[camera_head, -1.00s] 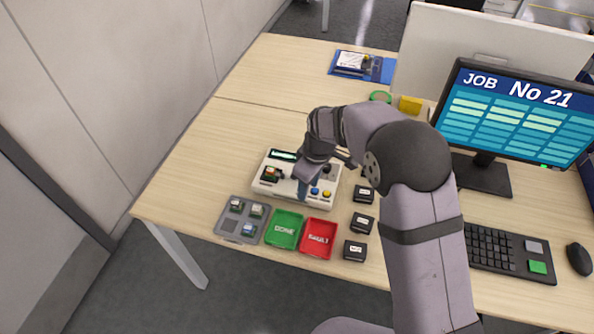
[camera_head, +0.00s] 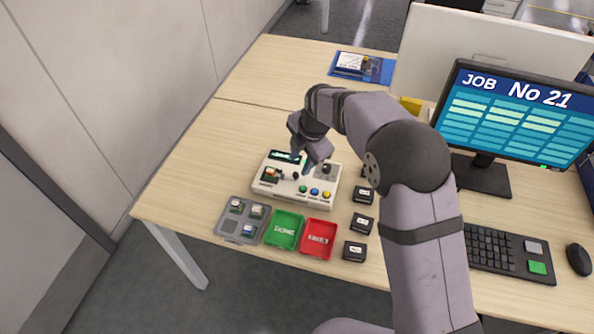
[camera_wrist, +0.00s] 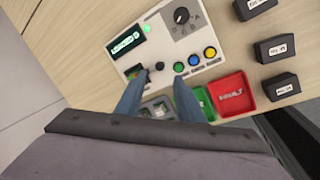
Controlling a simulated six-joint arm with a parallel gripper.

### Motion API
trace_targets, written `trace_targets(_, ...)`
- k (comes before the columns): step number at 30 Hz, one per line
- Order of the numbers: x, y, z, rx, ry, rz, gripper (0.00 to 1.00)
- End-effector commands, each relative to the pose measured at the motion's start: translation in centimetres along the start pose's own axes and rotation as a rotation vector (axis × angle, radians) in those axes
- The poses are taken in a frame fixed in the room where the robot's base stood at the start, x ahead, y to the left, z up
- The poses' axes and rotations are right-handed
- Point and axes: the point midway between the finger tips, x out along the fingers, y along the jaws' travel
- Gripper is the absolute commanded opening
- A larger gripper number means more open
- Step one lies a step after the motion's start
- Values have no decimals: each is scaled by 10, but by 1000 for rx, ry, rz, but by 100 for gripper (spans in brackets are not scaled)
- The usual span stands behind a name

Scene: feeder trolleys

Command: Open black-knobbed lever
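The white test box (camera_head: 325,201) lies on the desk; it also shows in the wrist view (camera_wrist: 213,70). A small black knob (camera_head: 295,175), which looks like the lever's, stands on its top between the socket part and the buttons. The same knob (camera_wrist: 163,67) appears just beyond the fingertips in the wrist view. My gripper (camera_head: 301,163) is above the box with its blue fingers apart. In the wrist view my gripper (camera_wrist: 162,82) has an empty gap between the fingers, roughly lined up with the knob. The left finger partly hides the socket area (camera_wrist: 134,72).
The box carries a lit display (camera_wrist: 126,41), a rotary dial (camera_wrist: 182,16) and green, blue and yellow buttons (camera_wrist: 195,58). In front are a grey parts tray (camera_head: 224,226), a green tray (camera_head: 283,230) and a red tray (camera_head: 319,238). Black labelled blocks (camera_head: 362,223) stand to the right.

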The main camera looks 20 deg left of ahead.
Motion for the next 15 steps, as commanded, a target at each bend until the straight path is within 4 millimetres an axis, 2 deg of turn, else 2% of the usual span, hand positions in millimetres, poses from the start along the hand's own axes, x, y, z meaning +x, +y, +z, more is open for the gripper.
trace_targets(15,56,0,0,2,0,-1,35)
